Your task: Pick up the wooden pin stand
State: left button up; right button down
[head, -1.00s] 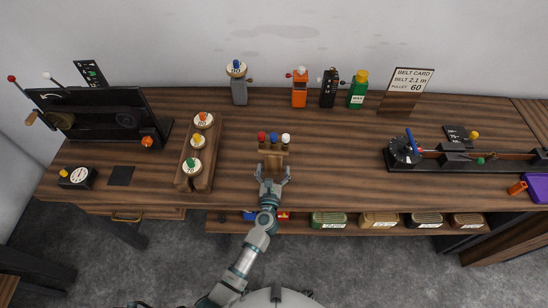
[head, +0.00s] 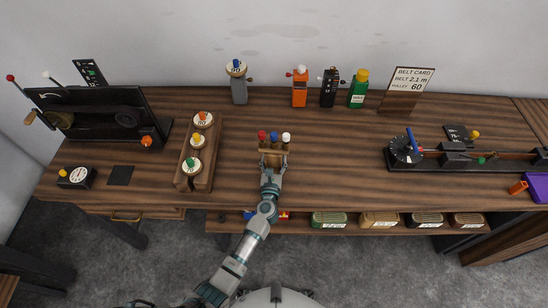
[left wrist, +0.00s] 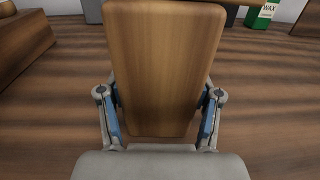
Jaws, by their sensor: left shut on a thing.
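The wooden pin stand (head: 274,152) stands on the bench near the middle of the head view. Red, blue and white ball-topped pins (head: 274,138) rise along its back. My left gripper (head: 273,168) is at its near side, with a finger on each side of it. In the left wrist view the stand's wooden face (left wrist: 165,70) fills the space between the two fingers (left wrist: 160,115), which are shut on it. The pins are out of that view. I cannot tell whether the stand is clear of the bench top. My right gripper does not show.
A wooden rack with three labelled discs (head: 207,175) stands to the left. A grey post (head: 239,92), orange and black units (head: 300,92) and a green wax bottle (head: 357,95) stand behind. A long black device (head: 440,164) is at right. Bench around the stand is clear.

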pick_arm(q)
jog(key=shift+r, duration=0.1)
jog(key=shift+r+p, duration=1.05)
jog(key=shift+r, duration=0.85)
jog(key=s+r, duration=0.1)
jog(key=s, duration=1.5)
jog(key=shift+d, duration=0.25)
jog(key=shift+r, duration=0.1)
send_near(274, 163)
jog(key=shift+w+d+r, duration=0.2)
jog(key=shift+w+r, duration=0.1)
jog(key=shift+w, duration=0.3)
jog(key=shift+w+d+r, duration=0.25)
jog(key=shift+w, duration=0.35)
jog(key=w, duration=0.2)
jog(key=w+f+b, duration=0.1)
jog(key=w, duration=0.2)
jog(key=shift+a+f, duration=0.1)
jog(key=shift+f, duration=0.05)
jog(key=shift+w+f+b, duration=0.2)
jog(key=shift+w+b, duration=0.1)
jog(key=shift+w, duration=0.65)
jog(key=shift+w+f+b, duration=0.2)
jog(key=shift+w+b, duration=0.15)
jog(key=shift+w, duration=0.55)
jog(key=shift+w+f+b, duration=0.2)
jog(key=shift+w+b, duration=0.1)
jog(key=shift+w, duration=0.65)
jog(key=shift+f, duration=0.1)
